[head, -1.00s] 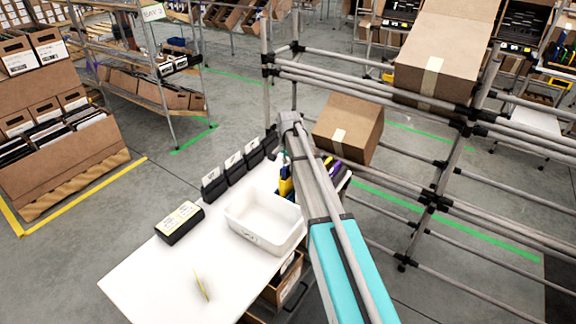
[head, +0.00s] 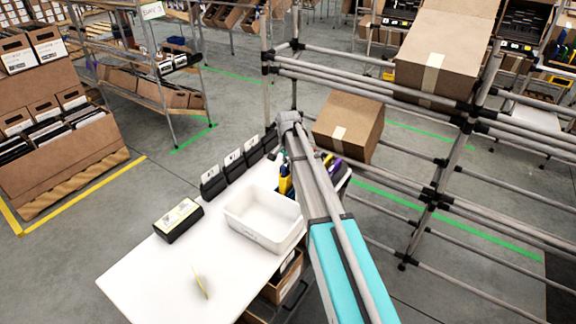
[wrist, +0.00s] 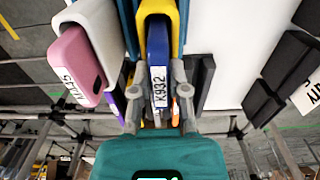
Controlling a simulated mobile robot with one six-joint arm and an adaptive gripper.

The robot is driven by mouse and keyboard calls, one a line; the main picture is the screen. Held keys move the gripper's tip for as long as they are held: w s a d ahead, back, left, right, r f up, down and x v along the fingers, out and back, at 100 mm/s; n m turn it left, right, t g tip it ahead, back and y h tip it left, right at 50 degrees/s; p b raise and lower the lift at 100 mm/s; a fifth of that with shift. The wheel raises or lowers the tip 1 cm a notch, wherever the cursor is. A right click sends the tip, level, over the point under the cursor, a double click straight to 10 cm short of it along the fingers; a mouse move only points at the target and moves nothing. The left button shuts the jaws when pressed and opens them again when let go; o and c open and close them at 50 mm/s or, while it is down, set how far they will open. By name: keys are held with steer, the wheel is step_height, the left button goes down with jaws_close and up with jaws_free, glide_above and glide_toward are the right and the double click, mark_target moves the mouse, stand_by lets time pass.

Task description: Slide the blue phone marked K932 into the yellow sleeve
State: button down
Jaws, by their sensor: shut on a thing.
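In the wrist view, my gripper (wrist: 158,76) is shut on the blue phone (wrist: 158,45), one finger on each side of its white label K932. The yellow sleeve (wrist: 147,8) borders the far part of the phone at its top and sides, and the phone appears to sit at least partly within it. How deep it sits cannot be told. In the head view, a yellow piece, apparently the sleeve (head: 284,184), shows beside my arm at the table's far right; the phone and fingertips are hidden there.
A pink phone (wrist: 75,60) in a white sleeve (wrist: 95,22) stands close left of the yellow sleeve. A white bin (head: 262,240), a dark box with a yellow label (head: 178,220) and black holders (head: 232,168) stand on the white table (head: 150,275). A pipe rack with tilted cartons (head: 348,125) stands right.

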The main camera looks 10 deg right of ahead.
steer(key=shift+f+b, duration=0.25)
steer(key=shift+b, duration=0.05)
stand_by(0.5)
stand_by(0.4)
steer(key=c, duration=0.5)
jaws_free()
steer(key=shift+c, duration=0.2)
steer(key=shift+r, duration=0.15)
